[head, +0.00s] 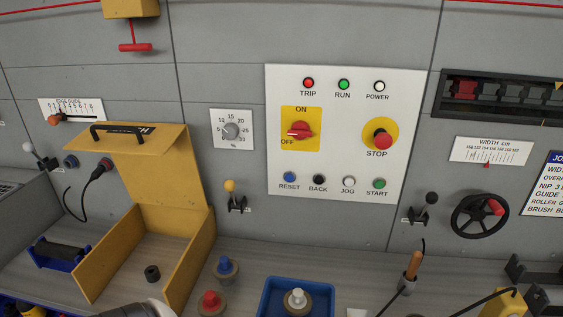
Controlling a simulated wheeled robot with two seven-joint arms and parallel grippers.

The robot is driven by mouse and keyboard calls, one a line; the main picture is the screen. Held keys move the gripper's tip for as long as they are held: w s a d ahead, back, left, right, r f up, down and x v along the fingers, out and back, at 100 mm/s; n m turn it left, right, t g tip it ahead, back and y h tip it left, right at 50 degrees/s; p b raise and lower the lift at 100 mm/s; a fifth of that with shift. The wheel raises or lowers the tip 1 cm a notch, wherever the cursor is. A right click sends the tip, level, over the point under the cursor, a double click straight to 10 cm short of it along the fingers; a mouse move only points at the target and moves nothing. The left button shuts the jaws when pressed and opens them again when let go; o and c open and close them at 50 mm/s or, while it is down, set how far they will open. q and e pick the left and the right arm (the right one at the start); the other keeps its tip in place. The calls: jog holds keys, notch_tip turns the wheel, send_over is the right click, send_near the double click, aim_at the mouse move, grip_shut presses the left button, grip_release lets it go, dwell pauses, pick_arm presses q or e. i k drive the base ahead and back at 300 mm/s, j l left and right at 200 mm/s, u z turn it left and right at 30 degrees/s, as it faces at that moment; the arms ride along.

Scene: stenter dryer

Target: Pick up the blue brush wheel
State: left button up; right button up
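The blue brush wheel (224,268) sits on the grey bench in the head view, low and left of centre. It has a blue hub with a knob on a round brownish base. A similar wheel with a red hub (211,302) sits just in front of it, close by. A third wheel with a white hub (297,299) sits in a blue tray (328,292) to the right. Nothing is seen holding the blue brush wheel. Neither of my grippers can be made out. A grey rounded part at the bottom edge may belong to my arm.
A yellow box (112,250) with its lid raised stands left of the wheels, a small black cylinder (152,273) inside. A blue holder with a black roller (60,256) lies farther left. A wooden-handled tool (412,268) stands right. The control panel (345,190) is on the wall behind.

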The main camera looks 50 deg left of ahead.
aim_at(226, 269)
jog(key=u, duration=2.05)
